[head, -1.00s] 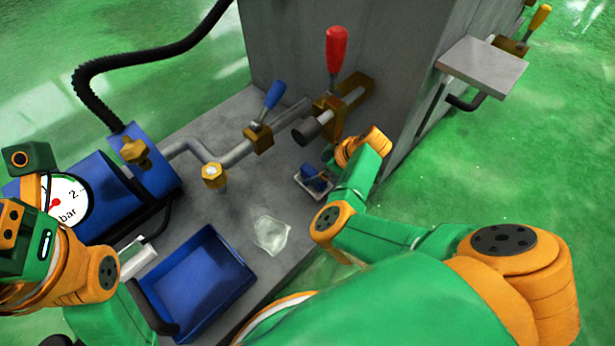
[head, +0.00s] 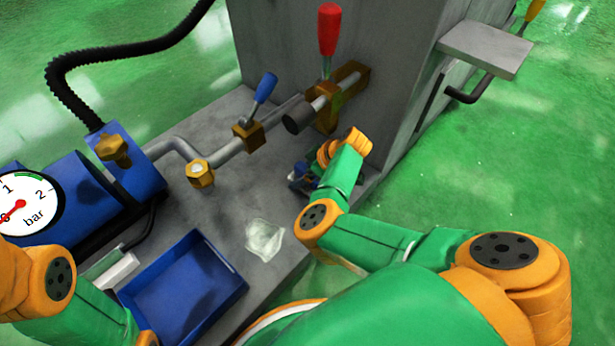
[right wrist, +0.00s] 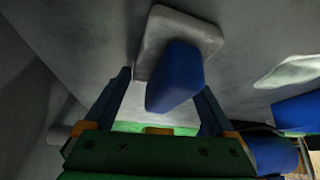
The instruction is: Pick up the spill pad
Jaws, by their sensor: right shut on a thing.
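The spill pad shows in the right wrist view as a pale grey rounded slab (right wrist: 196,28) with a blue block-shaped grip (right wrist: 174,78). My right gripper (right wrist: 165,88) is shut on the blue grip, with one finger on each side of it. In the head view the right gripper (head: 305,178) is low at the foot of the grey upright housing, and my wrist hides most of the pad. I cannot tell whether the pad touches the grey surface. My left gripper is out of view; only part of the left arm shows at the lower left.
A clear puddle (head: 265,239) lies on the grey bed (head: 222,212), beside a blue tray (head: 240,290). A pipe with a blue-handled valve (head: 262,88), a red-handled lever (head: 329,30) and a brass fitting (head: 200,174) stand close behind. A pressure gauge (head: 28,203) is at left.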

